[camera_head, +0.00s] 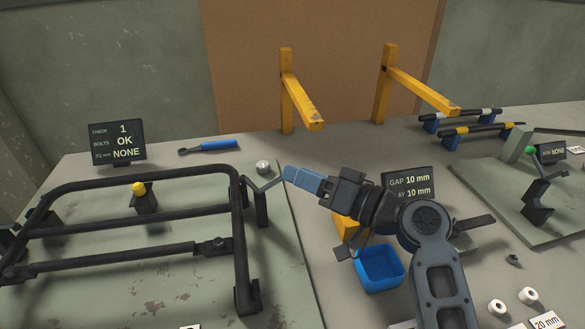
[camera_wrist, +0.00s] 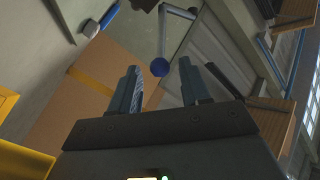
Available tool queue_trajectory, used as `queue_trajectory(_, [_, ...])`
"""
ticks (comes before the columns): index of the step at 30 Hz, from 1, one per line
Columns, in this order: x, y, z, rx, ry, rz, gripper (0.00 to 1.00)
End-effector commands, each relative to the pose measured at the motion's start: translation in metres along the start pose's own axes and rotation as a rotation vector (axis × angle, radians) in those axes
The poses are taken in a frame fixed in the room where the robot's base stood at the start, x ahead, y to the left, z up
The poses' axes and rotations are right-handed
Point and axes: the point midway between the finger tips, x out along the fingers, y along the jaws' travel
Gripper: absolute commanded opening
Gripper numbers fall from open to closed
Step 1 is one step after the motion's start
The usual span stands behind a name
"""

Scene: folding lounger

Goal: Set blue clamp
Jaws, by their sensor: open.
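The blue clamp's blue ball knob (camera_wrist: 159,67) sits on a grey lever (camera_wrist: 163,28) in the wrist view, between my fingers in the picture. Whether it lies within their reach or a little beyond the tips, I cannot tell. In the head view, the clamp's dark post and bent lever (camera_head: 260,203) stand at the right end of the black tube frame; my fingers hide the knob. My gripper (camera_head: 291,174) lies almost level, its tips pointing left at the lever's upper end. In the wrist view my gripper (camera_wrist: 162,82) is open, with nothing visibly held.
The black tube frame (camera_head: 120,181) fills the left, with a yellow-knobbed clamp (camera_head: 143,197) inside. A blue-handled tool (camera_head: 210,146) lies behind it. A blue bin (camera_head: 380,268) and a gap display (camera_head: 408,184) are near my arm. A green-knobbed clamp (camera_head: 537,185) stands right.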

Motion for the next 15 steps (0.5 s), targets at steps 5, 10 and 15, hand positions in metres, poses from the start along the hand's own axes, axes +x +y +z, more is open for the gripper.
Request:
queue_trajectory(5, [0.021, 0.0, 0.0, 0.0, -0.001, 0.0, 0.47])
queue_trajectory(10, [0.028, 0.0, 0.001, 0.0, 0.0, 0.001, 0.47])
queue_trajectory(15, [0.028, 0.0, 0.001, 0.0, 0.0, 0.001, 0.47])
